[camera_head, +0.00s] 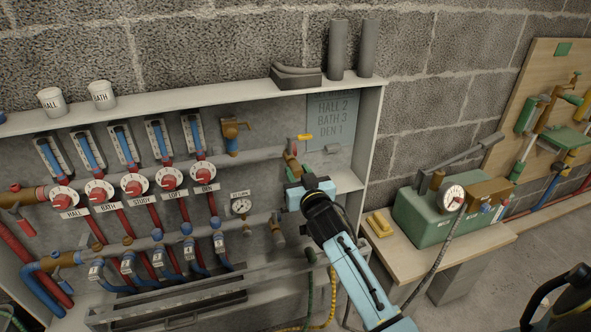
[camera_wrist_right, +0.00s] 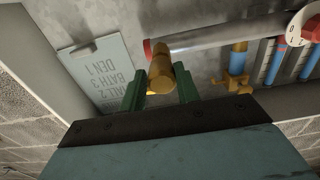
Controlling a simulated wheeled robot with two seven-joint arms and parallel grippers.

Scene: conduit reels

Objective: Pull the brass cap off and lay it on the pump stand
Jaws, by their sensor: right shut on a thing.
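My right gripper (camera_head: 296,183) reaches up to the right end of the upper manifold pipe inside the wall cabinet. In the right wrist view its green fingers (camera_wrist_right: 160,88) are shut on the brass cap (camera_wrist_right: 159,70), one on each side. The cap appears in line with the fitting at the pipe end; whether it is still seated there I cannot tell. In the head view the gripper mostly hides the cap. The pump stand (camera_head: 498,240), a wooden-topped bench, is at the right and carries a green pump (camera_head: 425,222) with a gauge. My left gripper is out of view.
The cabinet's right wall (camera_head: 368,130) stands between the gripper and the bench. A yellow block (camera_head: 380,223) lies on the bench's left end, and a hose (camera_head: 437,262) hangs over its front. Gauge and pipe stubs are left of the gripper.

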